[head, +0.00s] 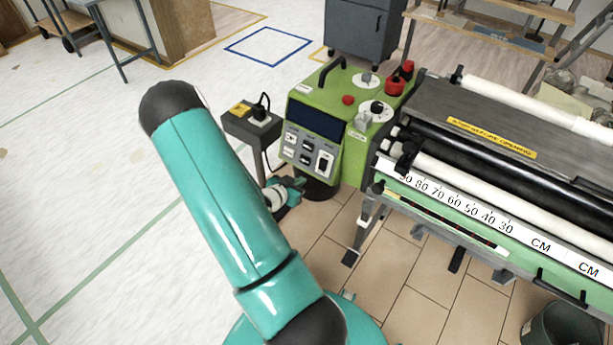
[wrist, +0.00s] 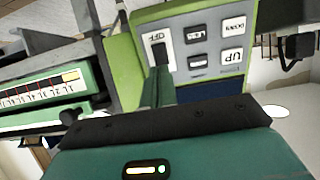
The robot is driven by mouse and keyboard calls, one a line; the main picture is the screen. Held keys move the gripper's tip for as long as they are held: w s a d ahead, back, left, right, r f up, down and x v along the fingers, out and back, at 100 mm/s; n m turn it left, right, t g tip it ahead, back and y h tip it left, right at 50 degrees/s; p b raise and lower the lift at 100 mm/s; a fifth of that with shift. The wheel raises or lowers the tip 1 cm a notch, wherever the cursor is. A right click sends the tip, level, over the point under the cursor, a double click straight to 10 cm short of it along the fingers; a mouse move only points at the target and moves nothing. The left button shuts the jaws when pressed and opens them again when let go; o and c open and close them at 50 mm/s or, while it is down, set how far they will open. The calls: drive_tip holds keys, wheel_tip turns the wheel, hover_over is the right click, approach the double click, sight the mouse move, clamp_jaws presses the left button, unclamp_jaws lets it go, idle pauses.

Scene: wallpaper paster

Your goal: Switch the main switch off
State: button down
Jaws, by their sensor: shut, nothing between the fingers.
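The main switch (head: 324,164) is a black rocker on the light front panel of the green control box (head: 357,152), at the panel's lower right. In the wrist view the switch (wrist: 159,54) stands beside an OFF label, and the picture is turned over. My gripper (head: 294,188) is just in front of and below the panel in the head view. In the wrist view its shut, empty fingers (wrist: 159,82) point at the switch and overlap its near end. I cannot tell whether they touch it, or which way the rocker is tipped.
Several smaller buttons (wrist: 213,40) sit beside the switch. A grey stand with a plugged-in cable (head: 252,119) is left of the box. The pasting machine with rollers and a number scale (head: 450,205) is close on the right.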

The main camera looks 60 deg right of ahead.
drive_tip(key=shift+f+v, duration=0.2)
drive_tip(key=shift+v, duration=0.75)
drive_tip(key=shift+f+v, duration=0.25)
drive_tip(key=shift+v, duration=0.7)
drive_tip(key=shift+a, duration=0.2)
